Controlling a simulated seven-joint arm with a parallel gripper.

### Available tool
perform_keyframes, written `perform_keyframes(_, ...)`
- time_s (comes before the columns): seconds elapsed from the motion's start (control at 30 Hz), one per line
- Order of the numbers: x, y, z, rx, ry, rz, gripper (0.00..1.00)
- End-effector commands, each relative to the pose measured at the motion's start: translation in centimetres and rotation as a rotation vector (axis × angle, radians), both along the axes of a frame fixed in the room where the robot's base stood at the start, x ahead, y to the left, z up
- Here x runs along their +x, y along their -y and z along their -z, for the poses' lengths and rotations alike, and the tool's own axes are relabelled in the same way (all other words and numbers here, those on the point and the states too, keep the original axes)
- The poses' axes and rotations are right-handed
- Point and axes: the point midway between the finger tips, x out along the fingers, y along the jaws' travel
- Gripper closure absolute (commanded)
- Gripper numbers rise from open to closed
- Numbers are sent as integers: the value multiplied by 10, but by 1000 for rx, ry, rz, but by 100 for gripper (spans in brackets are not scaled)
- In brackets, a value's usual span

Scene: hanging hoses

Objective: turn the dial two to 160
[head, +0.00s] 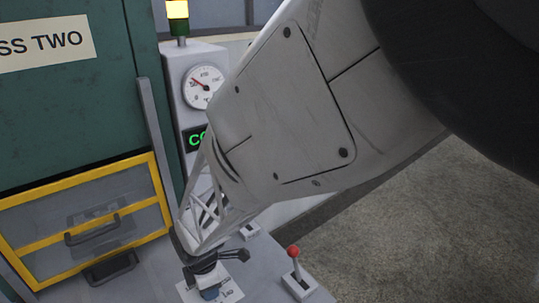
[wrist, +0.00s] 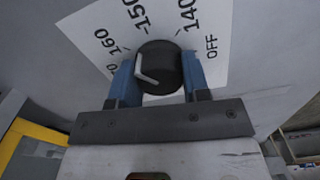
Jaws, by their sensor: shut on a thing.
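The dial (wrist: 165,62) is a round black knob with a pale angular mark on its left side. Its white scale plate (wrist: 88,30) shows 160, 150, 140 and OFF, and a partly hidden number at the left. The pale mark lies on the side toward 160, but I cannot tell the exact setting. My gripper (wrist: 158,76) is shut on the dial, one blue finger on each side. In the head view my gripper (head: 210,291) is low on the grey panel over a white label (head: 232,291); the knob there is mostly hidden.
A red-knobbed lever (head: 295,268) stands right of my gripper, and a small switch (head: 250,231) behind it. A gauge (head: 203,87) and green display (head: 194,138) are on a post, partly behind my arm. A yellow-framed drawer (head: 90,228) is at left.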

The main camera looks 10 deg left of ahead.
Motion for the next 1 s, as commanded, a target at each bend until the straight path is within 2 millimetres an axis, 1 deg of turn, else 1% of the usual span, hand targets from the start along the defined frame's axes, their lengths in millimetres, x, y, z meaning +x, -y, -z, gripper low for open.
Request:
perform_keyframes(0.1,1,-1,-1,1,2,-66,80)
perform_keyframes(0.3,1,-1,-1,2,2,-135,80)
perform_keyframes(0.77,1,-1,-1,2,2,-155,80)
perform_keyframes(0.8,1,-1,-1,2,2,-154,55)
perform_keyframes(0.97,0,-1,-1,1,2,-154,31)
perform_keyframes(1.0,0,0,-1,1,2,-154,31)
